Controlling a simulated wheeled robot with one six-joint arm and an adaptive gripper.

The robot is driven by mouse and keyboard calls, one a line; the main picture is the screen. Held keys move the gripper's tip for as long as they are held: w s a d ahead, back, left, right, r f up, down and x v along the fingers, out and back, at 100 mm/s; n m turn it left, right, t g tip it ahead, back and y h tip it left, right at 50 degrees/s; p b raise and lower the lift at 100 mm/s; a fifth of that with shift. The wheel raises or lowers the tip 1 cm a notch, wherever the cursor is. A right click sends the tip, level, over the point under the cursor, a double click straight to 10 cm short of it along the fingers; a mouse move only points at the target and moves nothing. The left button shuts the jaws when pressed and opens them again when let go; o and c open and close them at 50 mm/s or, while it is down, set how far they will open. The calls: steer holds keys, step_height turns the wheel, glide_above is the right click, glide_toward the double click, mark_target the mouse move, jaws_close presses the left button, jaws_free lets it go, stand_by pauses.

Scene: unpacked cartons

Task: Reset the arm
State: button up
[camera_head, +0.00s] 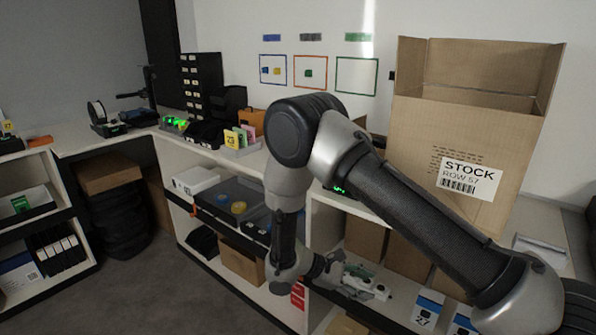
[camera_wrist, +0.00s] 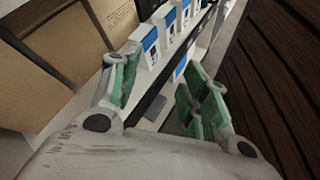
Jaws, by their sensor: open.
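My gripper (camera_head: 372,284) is low in front of the shelf unit in the camera_head view, at the end of my bent arm. In the camera_wrist view my gripper (camera_wrist: 162,84) shows two fingers with green pads spread apart, with nothing between them. The fingers point toward a shelf edge and a row of blue-and-white boxes (camera_wrist: 150,46). I cannot tell how far the fingertips are from the shelf.
A large open carton marked STOCK (camera_head: 420,140) stands on the worktop at right, behind my arm. Blue-and-white boxes (camera_head: 428,308) and brown cartons (camera_head: 405,257) fill the lower shelf nearby. A grey tray (camera_head: 240,190) lies on the middle shelf. Floor (camera_head: 150,285) is clear at left.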

steer(key=s+d+r+m+t+y, duration=0.1)
steer(key=s+d+r+m+y, duration=0.3)
steer(key=r, duration=0.8)
steer(key=s+d+r+m+t+y, duration=0.2)
steer(key=s+d+r+m+y, duration=0.2)
steer(key=s+d+r, duration=0.4)
steer(key=s+d+r+m+t+y, duration=0.1)
steer(key=s+d+r+m+y, duration=0.3)
steer(key=r, duration=1.4)
steer(key=s+d, duration=0.2)
steer(key=shift+s+d+m+t+y, duration=0.2)
steer(key=shift+d+m+t+y, duration=0.1)
steer(key=shift+d+m+t, duration=0.1)
